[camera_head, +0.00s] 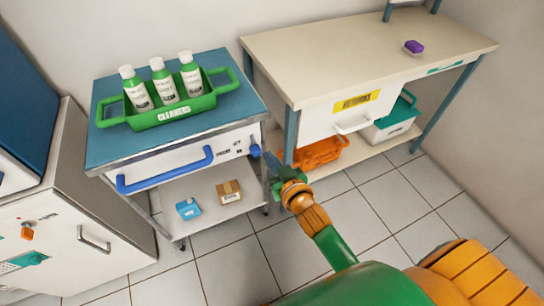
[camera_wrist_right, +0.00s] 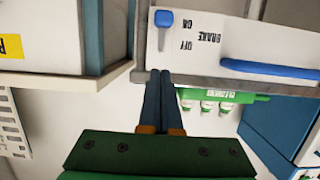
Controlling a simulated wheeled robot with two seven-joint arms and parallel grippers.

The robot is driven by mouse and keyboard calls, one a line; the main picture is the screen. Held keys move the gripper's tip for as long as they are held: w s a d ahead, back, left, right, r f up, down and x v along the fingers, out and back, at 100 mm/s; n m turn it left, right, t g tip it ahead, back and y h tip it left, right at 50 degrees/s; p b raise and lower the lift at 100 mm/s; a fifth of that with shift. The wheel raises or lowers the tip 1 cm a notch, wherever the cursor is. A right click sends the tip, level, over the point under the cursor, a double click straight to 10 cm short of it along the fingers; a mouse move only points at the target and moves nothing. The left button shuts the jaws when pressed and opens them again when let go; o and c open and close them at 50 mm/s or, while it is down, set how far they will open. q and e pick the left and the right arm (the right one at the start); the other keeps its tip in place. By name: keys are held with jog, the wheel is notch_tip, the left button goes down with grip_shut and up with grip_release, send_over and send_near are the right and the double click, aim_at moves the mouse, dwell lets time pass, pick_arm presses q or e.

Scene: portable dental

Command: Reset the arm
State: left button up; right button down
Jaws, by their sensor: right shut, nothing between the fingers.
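My right arm reaches up from the bottom of the head view. Its gripper (camera_head: 270,160) is shut and empty, close to the front right corner of the blue-topped cart (camera_head: 105,150). A blue brake knob (camera_head: 254,150) sits on the cart's white front panel, just left of the fingertips. In the right wrist view the closed blue fingers (camera_wrist_right: 163,76) point at the panel's edge, below the blue lever (camera_wrist_right: 163,22) and its brake lettering. The fingers look apart from the lever there. My left gripper is not in view.
A green tray (camera_head: 173,120) with white bottles stands on the cart. A beige workbench (camera_head: 350,60) with a drawer and a purple block (camera_head: 413,47) is at right. An orange crate (camera_head: 318,153) sits under the bench. A grey cabinet (camera_head: 85,205) stands left.

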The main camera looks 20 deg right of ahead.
jog(key=shift+s+r, duration=0.2)
jog(key=shift+s, duration=0.5)
jog(key=s+f+n+g+p, duration=0.1)
jog(key=s+f+g+p, duration=0.25)
jog(key=s+f, duration=0.35)
jog(key=s+f+g+p, duration=0.3)
jog(key=s+f+g, duration=0.15)
jog(key=f, duration=0.55)
jog(key=s+d+f+g+p, duration=0.1)
jog(key=s+f+g+p, duration=0.1)
jog(key=s, duration=1)
jog(key=s+d+f+n+g+p, duration=0.1)
jog(key=s+f+g, duration=0.3)
jog(key=s, duration=0.7)
jog(key=shift+s+d+f+h+p, duration=0.2)
jog(key=shift+s+f+h+p, duration=0.2)
jog(key=shift+f, duration=0.5)
